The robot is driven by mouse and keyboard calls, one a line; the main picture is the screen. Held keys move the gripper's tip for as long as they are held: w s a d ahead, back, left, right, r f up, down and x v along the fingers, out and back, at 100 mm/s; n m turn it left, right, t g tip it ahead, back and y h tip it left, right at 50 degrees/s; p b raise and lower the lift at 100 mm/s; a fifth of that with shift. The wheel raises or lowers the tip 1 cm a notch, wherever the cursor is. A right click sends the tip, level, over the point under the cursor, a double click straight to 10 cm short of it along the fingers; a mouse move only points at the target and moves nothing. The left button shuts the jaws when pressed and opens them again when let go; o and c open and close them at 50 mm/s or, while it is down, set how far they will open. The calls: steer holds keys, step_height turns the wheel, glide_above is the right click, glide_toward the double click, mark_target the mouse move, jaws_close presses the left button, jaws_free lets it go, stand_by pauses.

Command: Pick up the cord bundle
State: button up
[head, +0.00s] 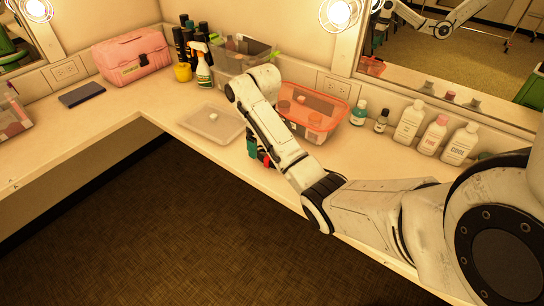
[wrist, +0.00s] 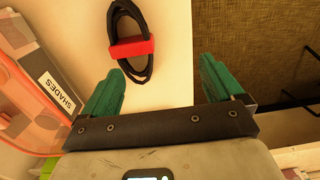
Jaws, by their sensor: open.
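The cord bundle (wrist: 132,47) is a black looped cord with a red band around its middle. It lies on the pale counter (wrist: 174,50) at the top of the wrist view. My gripper (wrist: 162,84) is open and empty, with green fingers set wide apart. The bundle is ahead of the fingertips and left of the gap's centre, apart from both fingers. In the head view my gripper (head: 252,145) is largely behind my arm, low by the counter's front edge. A red and black bit beside it appears to be the bundle, mostly hidden.
An orange bin (head: 310,113) stands behind my arm; a bin labelled SHADES (wrist: 58,92) is left in the wrist view. A clear lidded box (head: 212,122) is left of my gripper. Several bottles (head: 410,121) line the mirror wall. The floor drops away in front.

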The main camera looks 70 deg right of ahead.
steer(key=d, duration=0.1)
steer(key=s+d+f, duration=0.1)
steer(key=d+f+b, duration=0.1)
steer(key=shift+s+d+f, duration=0.25)
steer(key=shift+d, duration=0.15)
steer(key=shift+d+f, duration=0.1)
steer(key=shift+f, duration=3.05)
steer(key=shift+c, duration=0.4)
steer(key=c, duration=1.1)
